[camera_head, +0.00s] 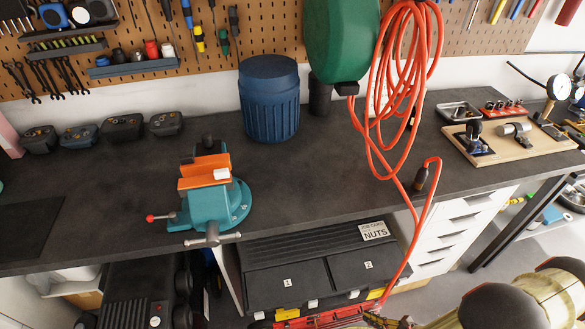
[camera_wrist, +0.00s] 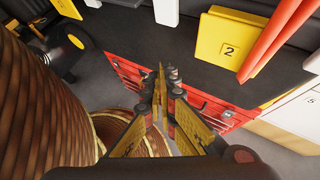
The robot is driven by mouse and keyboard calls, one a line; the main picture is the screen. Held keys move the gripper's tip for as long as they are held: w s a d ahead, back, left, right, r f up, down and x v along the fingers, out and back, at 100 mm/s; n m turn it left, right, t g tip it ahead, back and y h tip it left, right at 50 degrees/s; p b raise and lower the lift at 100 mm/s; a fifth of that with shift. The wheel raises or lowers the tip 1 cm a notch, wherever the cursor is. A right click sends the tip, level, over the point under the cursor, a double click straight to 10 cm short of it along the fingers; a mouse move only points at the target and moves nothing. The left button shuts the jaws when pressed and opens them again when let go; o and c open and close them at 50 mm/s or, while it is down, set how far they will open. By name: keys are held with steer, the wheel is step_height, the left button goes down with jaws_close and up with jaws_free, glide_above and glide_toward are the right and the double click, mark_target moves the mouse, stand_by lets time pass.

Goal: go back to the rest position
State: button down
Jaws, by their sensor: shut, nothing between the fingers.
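My gripper (camera_wrist: 162,82) shows in the wrist view with its yellow and black fingers together and nothing between them. It is below bench height, in front of a red case (camera_wrist: 205,108) that lies beyond the fingertips. In the head view my arm enters at the bottom right, and the gripper end (camera_head: 378,319) is at the bottom edge, beside the red case (camera_head: 318,318). Whether the fingers touch the case I cannot tell.
The workbench (camera_head: 310,190) carries a teal vise (camera_head: 210,198), a blue bin (camera_head: 269,100) and a wooden board with gauges (camera_head: 510,140). An orange hose (camera_head: 413,245) hangs over the front edge near my gripper. Black toolboxes (camera_head: 318,268) and white drawers (camera_head: 455,230) stand below.

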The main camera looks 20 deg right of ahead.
steer(key=w+a+r+n+g, duration=0.2)
steer(key=r+n+g, duration=0.2)
steer(key=r+n, duration=0.55)
steer(key=w+a+r+n+g+h, duration=0.1)
steer(key=w+r+n+g, duration=0.3)
steer(key=r, duration=1)
steer(key=s+a+r+n+g, duration=0.1)
steer(key=a+r+n+g, duration=0.15)
steer(key=r+n, duration=0.75)
steer(key=w+a+r+n+t+h, duration=0.1)
steer(key=a+r+n, duration=0.3)
steer(key=a+r, duration=0.4)
steer(key=w+a+r+n+t+h, duration=0.2)
steer(key=a+r, duration=0.6)
steer(key=r, duration=0.4)
steer(key=shift+w+r+n+t, duration=0.3)
steer(key=shift+w+n+t, duration=0.4)
steer(key=shift+n+t, duration=0.8)
